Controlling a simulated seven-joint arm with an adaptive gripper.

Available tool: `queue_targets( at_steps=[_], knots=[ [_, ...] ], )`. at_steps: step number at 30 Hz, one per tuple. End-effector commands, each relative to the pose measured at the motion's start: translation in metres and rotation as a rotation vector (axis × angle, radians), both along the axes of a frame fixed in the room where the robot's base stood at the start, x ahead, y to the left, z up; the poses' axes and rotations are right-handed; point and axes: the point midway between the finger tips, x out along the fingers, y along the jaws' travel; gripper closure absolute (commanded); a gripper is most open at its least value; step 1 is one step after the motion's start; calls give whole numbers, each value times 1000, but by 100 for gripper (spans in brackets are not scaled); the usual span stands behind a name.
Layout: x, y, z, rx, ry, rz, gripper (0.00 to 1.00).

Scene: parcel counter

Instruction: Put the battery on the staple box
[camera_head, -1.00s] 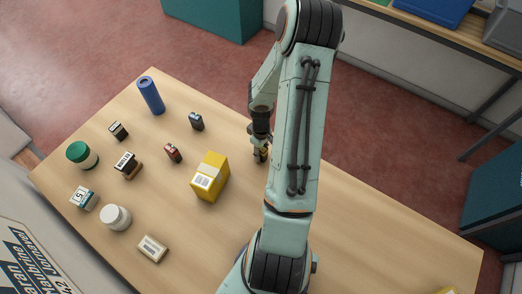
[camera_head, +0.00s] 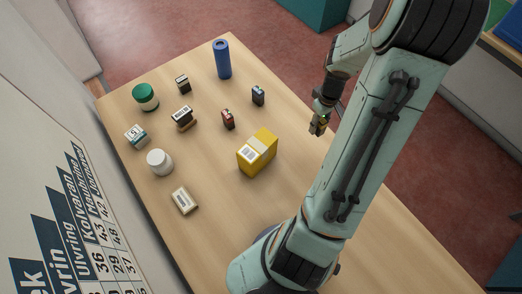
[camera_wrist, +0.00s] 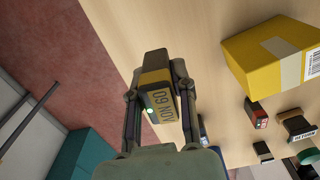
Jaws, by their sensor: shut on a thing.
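My gripper (camera_head: 318,126) is shut on a small black-and-gold block with printed letters, which I take for the battery (camera_wrist: 157,88). It is held lengthwise between the fingers in the wrist view, seemingly above the table near its far right edge. I cannot tell for sure which thing is the staple box. A small white-and-teal box (camera_head: 137,135) lies at the left. A cream box with a grey label (camera_head: 184,201) lies at the front left. Both have bare tops and are well away from my gripper.
A yellow carton (camera_head: 256,153) stands between my gripper and the cream box. A white-lidded jar (camera_head: 160,163), a green-lidded jar (camera_head: 145,97), a stamp (camera_head: 183,117), a blue cylinder (camera_head: 222,59), and small red (camera_head: 228,119) and dark blue (camera_head: 258,96) blocks stand about. The right front table is clear.

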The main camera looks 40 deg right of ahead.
Motion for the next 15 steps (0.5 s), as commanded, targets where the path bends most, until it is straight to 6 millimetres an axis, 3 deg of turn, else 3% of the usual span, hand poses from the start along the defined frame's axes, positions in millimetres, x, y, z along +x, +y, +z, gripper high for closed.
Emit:
queue_targets(
  at_steps=[5, 13, 15],
  knots=[
    [1, -1, 10, -3, -2, 1, 100],
    [1, -1, 56, -6, -5, 1, 100],
    [11, 10, 52, 1, -1, 60, 100]
  ],
)
